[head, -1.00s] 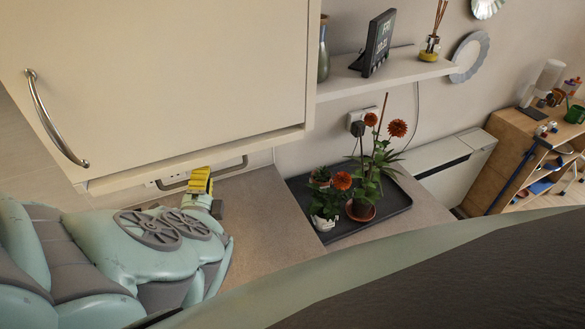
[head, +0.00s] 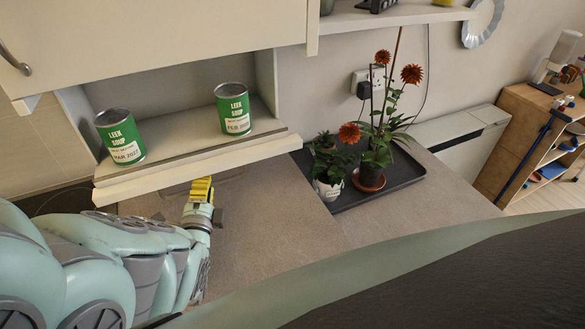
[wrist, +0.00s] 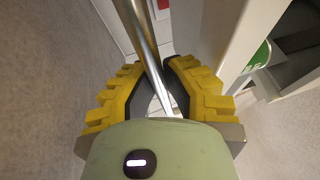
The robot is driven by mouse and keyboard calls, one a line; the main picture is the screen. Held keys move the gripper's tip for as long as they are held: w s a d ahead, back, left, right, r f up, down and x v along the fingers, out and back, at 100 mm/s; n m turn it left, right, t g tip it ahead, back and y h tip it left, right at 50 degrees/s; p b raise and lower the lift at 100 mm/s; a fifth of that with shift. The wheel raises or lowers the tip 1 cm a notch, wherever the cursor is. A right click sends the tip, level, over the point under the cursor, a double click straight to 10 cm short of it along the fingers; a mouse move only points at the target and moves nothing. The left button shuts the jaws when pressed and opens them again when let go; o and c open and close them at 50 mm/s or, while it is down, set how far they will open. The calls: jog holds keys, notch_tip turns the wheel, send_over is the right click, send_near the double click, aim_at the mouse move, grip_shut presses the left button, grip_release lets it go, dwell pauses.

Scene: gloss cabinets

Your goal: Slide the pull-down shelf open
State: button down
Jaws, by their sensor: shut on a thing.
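The pull-down shelf (head: 190,158) hangs lowered below the cream cabinet (head: 150,35) in the head view. Two green leek soup cans stand on it, one on the left (head: 121,137) and one on the right (head: 233,109). My gripper (head: 202,190) is at the shelf's front underside, its yellow fingers pointing up. In the wrist view my gripper (wrist: 168,92) is shut around a shiny metal bar handle (wrist: 147,48). The shelf's edge (wrist: 222,45) and part of a green can (wrist: 258,58) show right of the bar. The handle is mostly hidden in the head view.
A grey worktop (head: 270,215) lies below. A dark tray (head: 405,185) with potted red flowers (head: 370,181) stands to its right. A wall shelf (head: 390,17) and a wooden shelf unit (head: 525,150) are farther right.

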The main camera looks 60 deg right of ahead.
jog(key=shift+f, duration=0.6)
jog(key=c, duration=1.3)
grip_release()
jog(key=shift+r, duration=0.15)
jog(key=shift+a, duration=0.1)
jog(key=v, duration=1.1)
jog(key=shift+s, duration=0.15)
jog(key=shift+s+a, duration=0.15)
jog(key=shift+a, duration=0.15)
